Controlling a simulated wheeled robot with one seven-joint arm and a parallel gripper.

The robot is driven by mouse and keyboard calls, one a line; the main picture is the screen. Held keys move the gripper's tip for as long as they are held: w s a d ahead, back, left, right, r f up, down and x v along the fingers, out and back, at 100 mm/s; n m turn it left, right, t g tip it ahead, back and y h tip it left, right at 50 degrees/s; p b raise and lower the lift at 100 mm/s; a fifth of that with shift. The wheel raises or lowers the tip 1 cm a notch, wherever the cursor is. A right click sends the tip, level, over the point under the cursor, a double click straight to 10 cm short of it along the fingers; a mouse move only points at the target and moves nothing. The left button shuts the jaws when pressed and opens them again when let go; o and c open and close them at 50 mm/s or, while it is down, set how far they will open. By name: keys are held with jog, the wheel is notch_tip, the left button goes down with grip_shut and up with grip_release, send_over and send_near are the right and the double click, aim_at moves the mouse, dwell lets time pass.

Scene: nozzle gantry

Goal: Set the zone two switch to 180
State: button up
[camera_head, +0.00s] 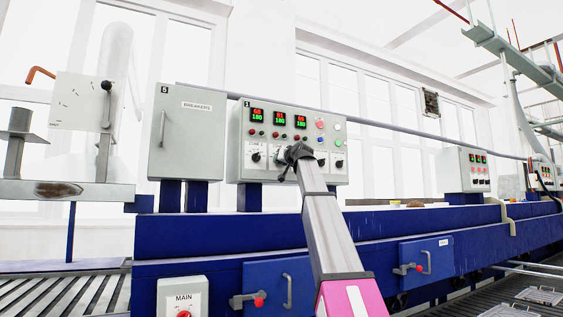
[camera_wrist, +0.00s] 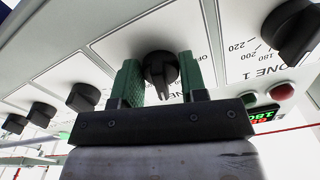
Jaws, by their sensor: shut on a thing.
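The grey control box (camera_head: 240,170) on the blue machine carries a row of black rotary switches under three displays. My gripper (camera_head: 297,158) is at this row and covers part of it. In the wrist view my gripper (camera_wrist: 160,82) has a green finger on each side of a black switch knob (camera_wrist: 158,67), shut on it. The knob's handle points down in that view. The neighbouring plate to its right reads ZONE 1 (camera_wrist: 262,72), with 180, 200 and 220 marks and its own knob (camera_wrist: 298,32). The held switch's own zone name and most of its scale are hidden.
The middle display (camera_head: 279,117) shows green 180 under red digits. Several other knobs (camera_wrist: 83,97) lie left in the wrist view. A breakers cabinet (camera_head: 187,135) stands left of the box. A MAIN switch (camera_head: 182,297) and red-ended handles (camera_head: 259,301) sit lower on the machine.

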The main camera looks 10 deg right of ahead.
jog(key=o, duration=0.9)
jog(key=v, duration=1)
jog(key=shift+s+d, duration=0.1)
jog(key=shift+s, duration=0.3)
